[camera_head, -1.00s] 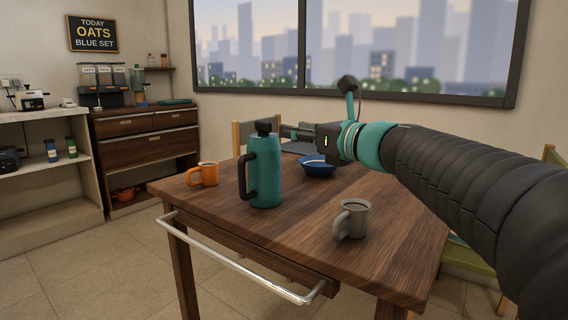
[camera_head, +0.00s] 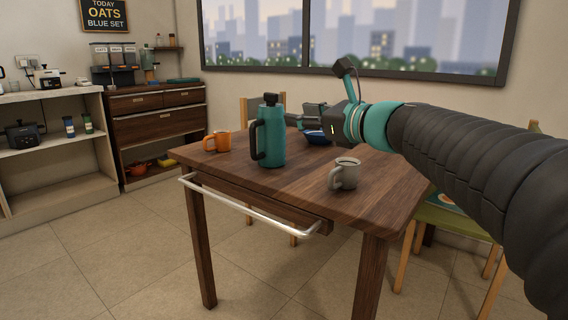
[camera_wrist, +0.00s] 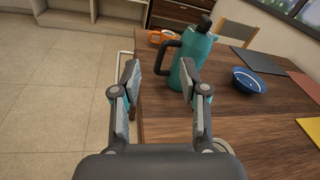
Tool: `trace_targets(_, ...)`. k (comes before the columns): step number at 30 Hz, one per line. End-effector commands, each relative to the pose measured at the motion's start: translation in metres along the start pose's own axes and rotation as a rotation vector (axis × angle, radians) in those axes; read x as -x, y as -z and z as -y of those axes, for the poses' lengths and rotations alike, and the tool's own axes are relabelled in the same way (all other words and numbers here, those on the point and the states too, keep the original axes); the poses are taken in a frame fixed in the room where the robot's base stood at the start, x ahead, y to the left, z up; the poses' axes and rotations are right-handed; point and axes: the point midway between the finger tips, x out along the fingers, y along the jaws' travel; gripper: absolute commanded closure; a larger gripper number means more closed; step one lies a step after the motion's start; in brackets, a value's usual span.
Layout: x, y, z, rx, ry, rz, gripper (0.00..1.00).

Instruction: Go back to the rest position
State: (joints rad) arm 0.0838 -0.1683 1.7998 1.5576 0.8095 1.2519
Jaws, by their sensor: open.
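My gripper (camera_wrist: 161,83) is open and empty in the wrist view, with its fingers spread above the table's edge. The teal flask (camera_wrist: 188,58) stands upright beyond the fingertips there, not held. In the head view my gripper (camera_head: 300,119) reaches in from the right, partly behind the teal flask (camera_head: 270,137). My dark ribbed arm (camera_head: 470,165) with a teal band fills the right side of the head view.
The wooden table (camera_head: 300,190) carries an orange mug (camera_head: 221,141), a grey mug (camera_head: 345,174) and a blue bowl (camera_wrist: 249,80). A metal rail (camera_head: 245,208) runs along its front edge. A green-seated chair (camera_head: 450,219) stands at right. The floor (camera_head: 120,250) at front left is clear.

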Motion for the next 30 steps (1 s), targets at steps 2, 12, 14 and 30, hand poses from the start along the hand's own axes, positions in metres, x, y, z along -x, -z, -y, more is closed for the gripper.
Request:
trace_targets(2,0.0,0.014,-0.005,0.087,-0.019,-0.038,0.56)
trace_targets(12,0.029,0.116,-0.056,0.724,-0.268,-0.304,0.56)
trace_targets(14,0.044,0.137,-0.071,0.884,-0.358,-0.357,0.56)
trace_targets(30,0.249,0.259,-0.164,1.956,-1.323,-0.572,0.56)
